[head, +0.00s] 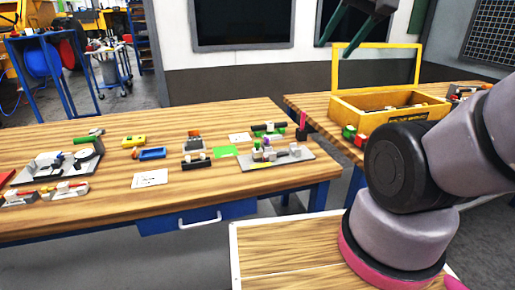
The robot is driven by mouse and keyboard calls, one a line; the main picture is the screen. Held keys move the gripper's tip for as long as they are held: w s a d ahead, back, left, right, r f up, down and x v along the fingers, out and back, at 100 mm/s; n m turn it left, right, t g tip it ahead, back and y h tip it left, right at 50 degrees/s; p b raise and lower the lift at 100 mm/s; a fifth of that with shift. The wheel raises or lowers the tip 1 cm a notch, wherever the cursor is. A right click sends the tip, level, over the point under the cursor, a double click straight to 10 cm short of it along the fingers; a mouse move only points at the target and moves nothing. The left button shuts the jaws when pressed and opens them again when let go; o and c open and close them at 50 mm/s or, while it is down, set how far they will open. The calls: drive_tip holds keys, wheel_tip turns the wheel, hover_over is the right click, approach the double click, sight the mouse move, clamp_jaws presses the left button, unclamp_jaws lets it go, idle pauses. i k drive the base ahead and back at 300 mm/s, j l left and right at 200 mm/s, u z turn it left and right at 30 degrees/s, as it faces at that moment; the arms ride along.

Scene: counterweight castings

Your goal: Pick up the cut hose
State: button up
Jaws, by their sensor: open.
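My gripper (333,50) shows at the top of the head view, its two dark green fingers apart and pointing down, with nothing visible between them. It is high up, apart from the objects on the wooden workbench (110,205). I cannot tell for sure which object is the cut hose. A short dark piece (270,127) lies toward the bench's right side, and a black bar-like piece (196,163) lies near the middle. Both are too small to identify.
A grey plate with small parts (300,155) lies near the bench's right edge. An open yellow box (378,122) stands on the right bench. Bare wood runs along the front.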

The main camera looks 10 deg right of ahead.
sight(269, 127)
drive_tip(key=i+l+u, duration=0.45)
drive_tip(key=l+u, duration=0.25)
